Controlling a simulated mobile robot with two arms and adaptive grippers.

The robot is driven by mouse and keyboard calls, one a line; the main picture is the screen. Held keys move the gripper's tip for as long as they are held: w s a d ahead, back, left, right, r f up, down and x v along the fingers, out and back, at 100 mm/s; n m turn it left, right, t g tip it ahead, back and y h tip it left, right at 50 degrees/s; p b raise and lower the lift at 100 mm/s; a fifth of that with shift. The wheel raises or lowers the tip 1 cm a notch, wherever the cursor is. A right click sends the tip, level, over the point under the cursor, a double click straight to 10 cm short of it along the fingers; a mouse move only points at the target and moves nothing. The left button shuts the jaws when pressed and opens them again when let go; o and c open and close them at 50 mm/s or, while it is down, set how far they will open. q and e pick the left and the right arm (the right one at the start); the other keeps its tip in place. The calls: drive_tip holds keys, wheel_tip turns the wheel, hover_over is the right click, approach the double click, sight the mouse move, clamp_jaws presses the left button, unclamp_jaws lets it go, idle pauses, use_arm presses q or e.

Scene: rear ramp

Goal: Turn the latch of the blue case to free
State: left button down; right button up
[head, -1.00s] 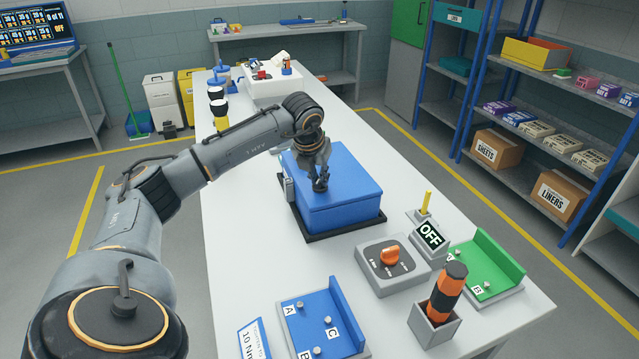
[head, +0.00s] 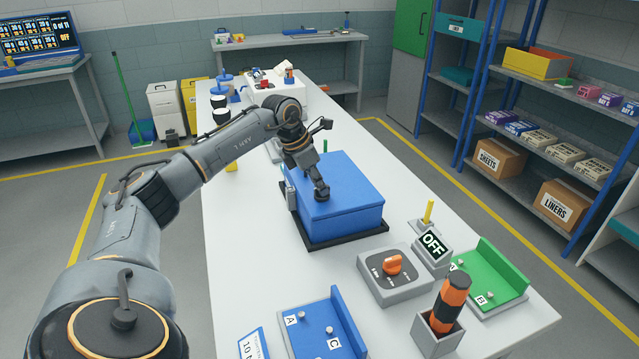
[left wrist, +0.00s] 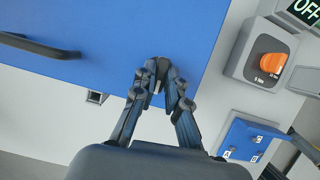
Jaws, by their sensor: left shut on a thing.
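The blue case (head: 345,207) stands shut on a black base on the white table in the head view. Its blue lid fills the upper left of the left wrist view (left wrist: 110,25). My left gripper (head: 321,192) is over the near part of the lid; it also shows in the left wrist view (left wrist: 160,74). Its fingers are closed around a small dark grey piece, seemingly the latch (left wrist: 156,85), at the lid's edge. The fingers hide most of it, so its angle cannot be told. My right gripper is not in view.
A black handle (left wrist: 38,45) lies along the case. Close by are a grey box with an orange knob (head: 393,265), an OFF display (head: 433,244), a blue lettered fixture (head: 303,341), a green fixture (head: 497,283) and an orange-black tool in a holder (head: 452,300).

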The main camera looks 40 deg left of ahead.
use_arm(q)
drive_tip(key=shift+r+m, duration=0.1)
drive_tip(key=shift+m, duration=0.2)
idle(0.4)
drive_tip(key=c, duration=1.4)
unclamp_jaws()
drive_tip(key=shift+o, duration=0.2)
drive_tip(key=v, duration=1.2)
drive_tip(key=shift+w, duration=0.2)
drive_tip(key=shift+a, duration=0.1)
